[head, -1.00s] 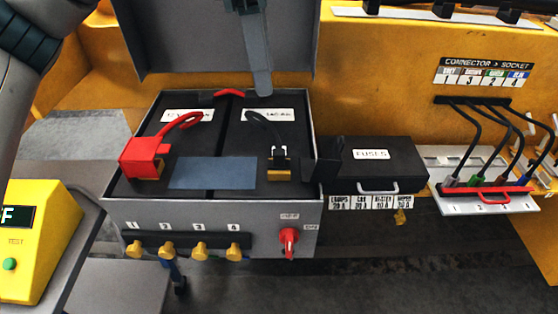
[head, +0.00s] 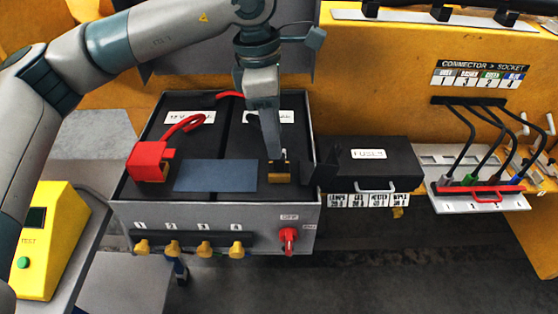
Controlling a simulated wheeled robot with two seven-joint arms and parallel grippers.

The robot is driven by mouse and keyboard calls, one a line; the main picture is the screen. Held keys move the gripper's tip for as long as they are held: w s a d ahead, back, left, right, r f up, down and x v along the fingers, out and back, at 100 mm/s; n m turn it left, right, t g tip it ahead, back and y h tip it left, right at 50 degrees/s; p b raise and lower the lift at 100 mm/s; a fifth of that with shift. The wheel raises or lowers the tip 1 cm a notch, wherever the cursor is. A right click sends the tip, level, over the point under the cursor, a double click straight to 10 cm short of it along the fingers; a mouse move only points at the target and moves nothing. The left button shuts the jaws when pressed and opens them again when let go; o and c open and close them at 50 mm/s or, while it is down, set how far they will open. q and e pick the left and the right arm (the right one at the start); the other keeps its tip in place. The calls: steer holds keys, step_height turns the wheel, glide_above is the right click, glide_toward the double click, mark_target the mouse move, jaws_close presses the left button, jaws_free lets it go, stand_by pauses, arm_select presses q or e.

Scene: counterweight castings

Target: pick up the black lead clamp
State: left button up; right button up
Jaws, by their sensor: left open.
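The black lead clamp (head: 282,158) sits on the gold-coloured terminal (head: 279,172) at the right of the open battery box (head: 215,214). My left gripper (head: 276,156) points down from above, with its fingertips right at the clamp. It is open. It hides much of the clamp and most of the black cable, and I cannot tell whether the fingers touch the clamp. My right gripper is not in view.
A red cover (head: 148,160) with a red cable stands at the box's left. A raised black flap (head: 327,168) is close right of the clamp. The fuse box (head: 371,165) lies beyond it. A yellow tester (head: 45,240) stands at the left front.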

mark_target(279, 166)
arm_select(q)
steer(key=shift+d+f, duration=0.1)
steer(key=shift+f, duration=0.3)
steer(key=shift+s+d+f+p, duration=0.15)
steer(key=shift+f+p, duration=0.2)
steer(key=shift+p, duration=0.25)
steer(key=f, duration=0.1)
steer(key=f+p, duration=0.2)
steer(key=shift+s+d+f, duration=0.2)
steer(key=shift+d+f, duration=0.05)
steer(key=shift+f, duration=0.45)
steer(key=shift+c, duration=0.3)
steer(key=c, duration=0.8)
